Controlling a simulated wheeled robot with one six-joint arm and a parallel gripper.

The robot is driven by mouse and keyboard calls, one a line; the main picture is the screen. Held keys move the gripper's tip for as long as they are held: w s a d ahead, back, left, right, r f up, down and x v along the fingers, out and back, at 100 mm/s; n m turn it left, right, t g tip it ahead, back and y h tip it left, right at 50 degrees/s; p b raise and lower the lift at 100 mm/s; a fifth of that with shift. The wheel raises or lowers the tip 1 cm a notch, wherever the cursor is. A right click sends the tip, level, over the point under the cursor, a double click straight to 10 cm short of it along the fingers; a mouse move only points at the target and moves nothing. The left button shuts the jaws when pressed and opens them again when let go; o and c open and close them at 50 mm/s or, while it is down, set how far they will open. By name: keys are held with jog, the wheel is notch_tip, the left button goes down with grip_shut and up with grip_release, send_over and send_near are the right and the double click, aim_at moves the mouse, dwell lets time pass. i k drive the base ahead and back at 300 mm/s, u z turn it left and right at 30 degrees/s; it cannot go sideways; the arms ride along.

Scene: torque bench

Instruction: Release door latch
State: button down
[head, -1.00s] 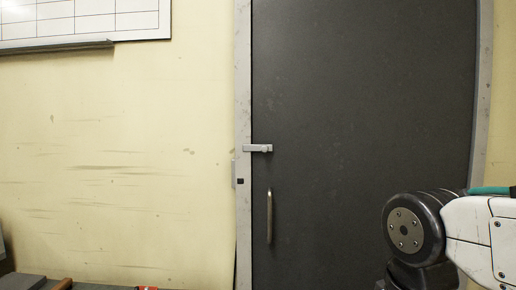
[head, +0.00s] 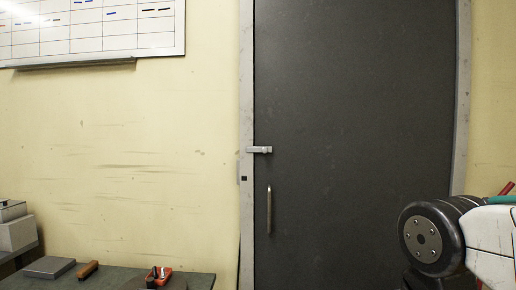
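The dark grey door (head: 355,110) stands shut in its light grey frame (head: 247,60) in the head view. A small light metal latch (head: 259,150) sits at the door's left edge and reaches across onto the frame, lying level. A vertical metal pull handle (head: 269,210) is on the door below the latch. My arm shows at the lower right, well apart from the latch. My gripper is outside the picture.
A bench (head: 190,281) at the lower left bears a flat grey block (head: 49,267), a brown-handled thing (head: 88,269) and a red item (head: 160,274). Grey boxes (head: 15,232) stand at the far left. A whiteboard (head: 90,30) hangs on the wall above.

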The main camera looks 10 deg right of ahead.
aim_at(263, 149)
jog(key=z, duration=0.15)
jog(key=i, duration=1.2)
jog(key=u, duration=0.8)
